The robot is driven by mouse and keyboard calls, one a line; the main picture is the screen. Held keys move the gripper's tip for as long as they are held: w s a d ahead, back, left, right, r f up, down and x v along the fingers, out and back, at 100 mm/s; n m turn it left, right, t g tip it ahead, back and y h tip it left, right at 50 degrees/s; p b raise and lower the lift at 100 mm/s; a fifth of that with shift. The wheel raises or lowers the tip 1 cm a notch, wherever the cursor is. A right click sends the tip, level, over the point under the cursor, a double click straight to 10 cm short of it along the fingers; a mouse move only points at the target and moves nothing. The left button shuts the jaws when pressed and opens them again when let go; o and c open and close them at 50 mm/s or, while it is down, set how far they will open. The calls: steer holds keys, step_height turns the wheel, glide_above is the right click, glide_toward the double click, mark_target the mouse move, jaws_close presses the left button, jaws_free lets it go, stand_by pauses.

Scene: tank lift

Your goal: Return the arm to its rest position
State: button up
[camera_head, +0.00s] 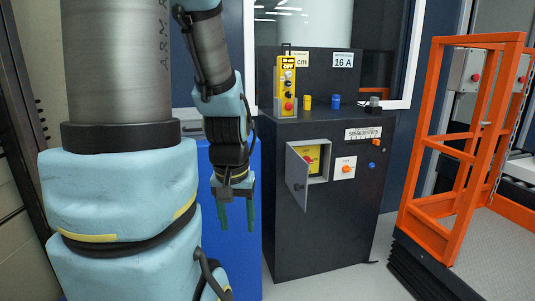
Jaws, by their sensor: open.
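My gripper (236,212) hangs at the end of my light-blue and grey arm, left of the middle of the view. Its two dark green fingers point straight down and stand apart with nothing between them. It is in front of a blue surface and to the left of the dark control cabinet (330,235), apart from it. My arm's large near links fill the left of the view and hide what is behind them.
The cabinet has an open grey door (298,179), a yellow panel (312,158) inside, and a yellow pendant (285,88) on top. An orange railing (412,145) surrounds a platform at right. Floor (345,284) shows between them.

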step_height(320, 180, up, 18)
steer(key=p, duration=1.5)
steer(key=shift+f, duration=0.1)
stand_by(1.0)
